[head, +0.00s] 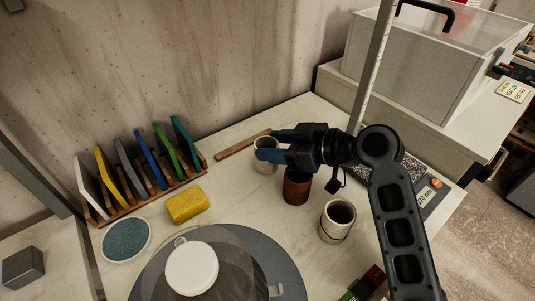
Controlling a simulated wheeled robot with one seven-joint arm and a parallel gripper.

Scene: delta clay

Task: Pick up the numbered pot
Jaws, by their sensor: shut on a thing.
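I cannot tell whether the pot touches the worktop. A brown pot (296,189) stands below my gripper, partly hidden by it. A pale grey pot with a dark inside and a dark band (336,222) stands nearer, to the right. I cannot read a number on any pot.
A rack (150,196) of coloured tools, a yellow sponge (186,204) and a round teal-topped dish (126,240) are left. A dark wheel (240,270) with a white lidded piece (192,268) is in front. A metal post (374,65) rises behind my arm.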

